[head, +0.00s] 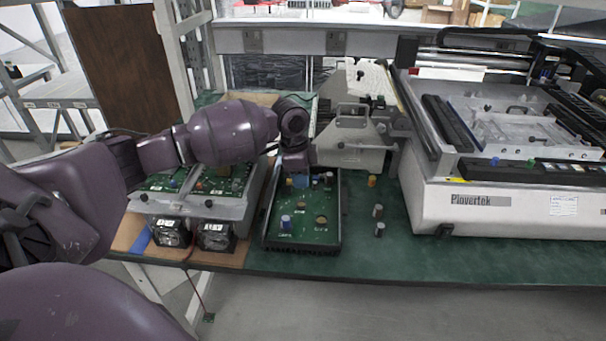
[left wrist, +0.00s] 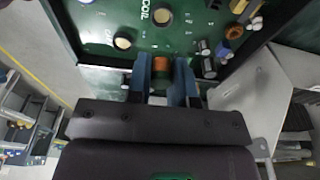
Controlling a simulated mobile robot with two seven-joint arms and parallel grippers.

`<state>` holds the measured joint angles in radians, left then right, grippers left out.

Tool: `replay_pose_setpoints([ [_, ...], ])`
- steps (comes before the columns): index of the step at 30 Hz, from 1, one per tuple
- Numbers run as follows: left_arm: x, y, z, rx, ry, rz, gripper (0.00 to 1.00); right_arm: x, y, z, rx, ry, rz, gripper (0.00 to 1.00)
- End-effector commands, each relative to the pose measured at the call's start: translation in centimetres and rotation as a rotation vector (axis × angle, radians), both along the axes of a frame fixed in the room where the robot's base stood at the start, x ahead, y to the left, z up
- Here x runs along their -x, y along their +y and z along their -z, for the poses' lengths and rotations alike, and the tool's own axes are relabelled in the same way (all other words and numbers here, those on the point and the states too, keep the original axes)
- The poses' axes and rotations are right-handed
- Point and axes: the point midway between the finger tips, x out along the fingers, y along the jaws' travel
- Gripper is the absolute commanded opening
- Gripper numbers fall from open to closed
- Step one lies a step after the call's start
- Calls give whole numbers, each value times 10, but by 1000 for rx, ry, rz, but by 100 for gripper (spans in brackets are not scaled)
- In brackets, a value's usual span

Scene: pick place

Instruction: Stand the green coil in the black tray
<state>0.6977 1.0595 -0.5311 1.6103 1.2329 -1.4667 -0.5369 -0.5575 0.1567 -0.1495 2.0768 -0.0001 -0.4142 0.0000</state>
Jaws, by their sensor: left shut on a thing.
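The black tray (head: 300,247) lies on the green bench top, with a green labelled board as its floor and several small parts on it. My left gripper (head: 300,182) points down over the tray's back half. In the left wrist view the blue fingers of my left gripper (left wrist: 162,82) are shut on the green coil (left wrist: 161,72), a short cylinder with an orange-brown band. The board shows beyond it with a printed COIL label. I cannot tell whether the coil touches the board. In the head view I cannot make the coil out. My right gripper is not in view.
A blue-topped part (head: 286,222) and a tan part (head: 321,219) stand in the tray. An orange part (head: 371,181) and two grey parts stand on the bench to its right. A grey fixture with boards (head: 200,208) is left; a large white machine (head: 500,212) is right.

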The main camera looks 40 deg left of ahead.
Motion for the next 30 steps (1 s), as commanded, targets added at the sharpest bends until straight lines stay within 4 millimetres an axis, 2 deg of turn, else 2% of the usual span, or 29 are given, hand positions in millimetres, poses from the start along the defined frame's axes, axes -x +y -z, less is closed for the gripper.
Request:
replay_pose_setpoints([
  [1, 1, 0, 10, -1, 6, 0, 0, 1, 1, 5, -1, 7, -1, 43],
  [9, 1, 0, 32, -1, 8, -1, 0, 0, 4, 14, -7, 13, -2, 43],
  [18, 1, 0, 48, 1, 3, 0, 0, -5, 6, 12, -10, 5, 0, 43],
  [30, 0, 0, 51, 0, 1, 1, 0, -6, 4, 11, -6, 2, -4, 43],
])
